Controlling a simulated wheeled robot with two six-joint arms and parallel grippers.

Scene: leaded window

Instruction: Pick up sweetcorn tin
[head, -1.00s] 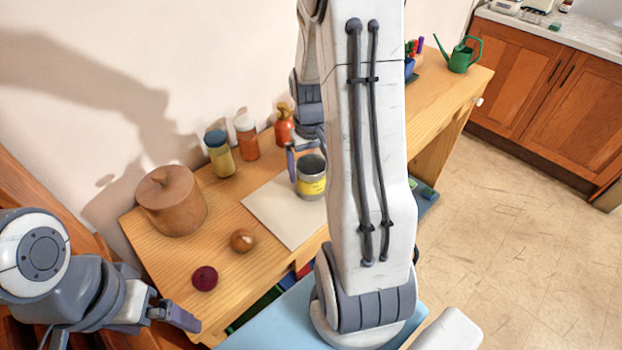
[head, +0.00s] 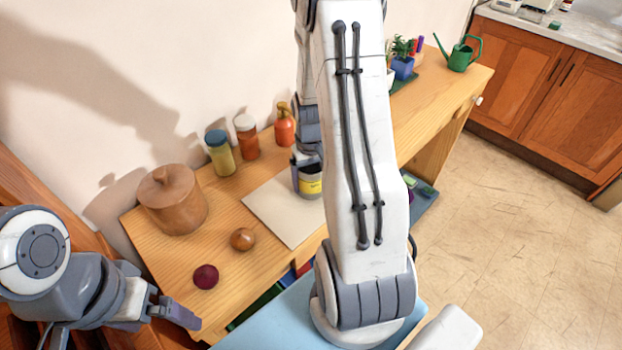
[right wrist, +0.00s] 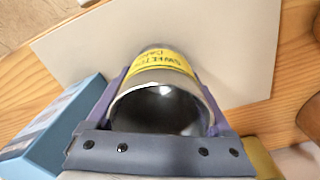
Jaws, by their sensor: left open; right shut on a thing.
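The sweetcorn tin (head: 311,186) has a yellow label and a bare metal rim. It stands upright at the pale board, partly behind my right arm in the head view. In the right wrist view the tin (right wrist: 163,68) lies between the two fingers, its lettering partly readable. My right gripper (right wrist: 165,92) is shut on it, one finger on each side. I cannot tell whether the tin's base touches the board. My left gripper (head: 180,312) is open and empty, by the table's near left corner.
The pale board (head: 272,212) lies on the wooden table. A brown lidded pot (head: 172,203), yellow jar (head: 220,157), orange jar (head: 247,140) and orange bottle (head: 284,128) stand behind. An onion (head: 242,239) and a beetroot (head: 205,276) lie in front. A blue box (right wrist: 50,128) is beside the tin.

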